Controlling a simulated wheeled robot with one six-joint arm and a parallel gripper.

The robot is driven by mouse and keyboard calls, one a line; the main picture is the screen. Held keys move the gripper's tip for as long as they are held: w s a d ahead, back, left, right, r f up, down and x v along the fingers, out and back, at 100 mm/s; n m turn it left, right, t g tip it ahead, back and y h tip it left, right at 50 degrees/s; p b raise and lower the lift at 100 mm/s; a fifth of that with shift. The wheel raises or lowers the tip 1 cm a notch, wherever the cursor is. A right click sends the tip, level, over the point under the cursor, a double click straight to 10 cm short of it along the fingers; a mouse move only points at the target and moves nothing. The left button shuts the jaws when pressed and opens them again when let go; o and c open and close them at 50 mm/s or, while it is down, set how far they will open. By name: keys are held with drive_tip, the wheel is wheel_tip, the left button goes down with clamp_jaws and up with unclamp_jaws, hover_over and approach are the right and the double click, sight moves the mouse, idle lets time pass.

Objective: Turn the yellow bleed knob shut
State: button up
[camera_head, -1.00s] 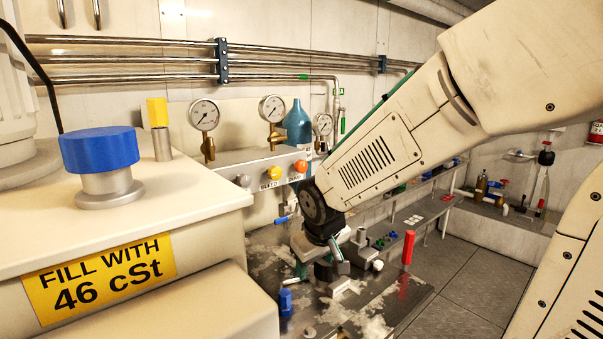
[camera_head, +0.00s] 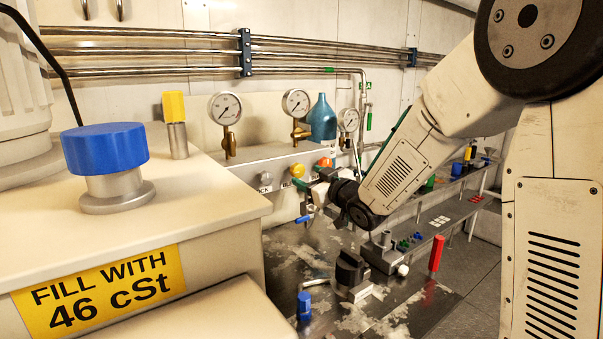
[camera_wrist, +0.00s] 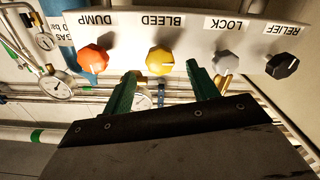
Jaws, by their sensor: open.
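The yellow bleed knob (camera_wrist: 160,62) sits on the pale panel under the label BLEED in the wrist view. It also shows in the head view (camera_head: 298,170), on the front of the panel below the gauges. My gripper (camera_wrist: 163,70) is open, with a green finger on each side of the line to the knob. The knob appears centred in the gap, at or just beyond the fingertips. I cannot tell whether either finger touches it. In the head view my gripper (camera_head: 309,178) is right in front of the knob and partly covers that area.
In the wrist view the orange dump knob (camera_wrist: 94,58) is left of the yellow one. The grey lock knob (camera_wrist: 229,63) and black relief knob (camera_wrist: 282,66) are to its right. The right finger lies close to the lock knob. A red upright handle (camera_head: 436,254) stands on the bench.

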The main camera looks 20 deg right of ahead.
sight(300, 172)
drive_tip(key=x, duration=0.5)
drive_tip(key=shift+w, duration=0.1)
drive_tip(key=c, duration=1)
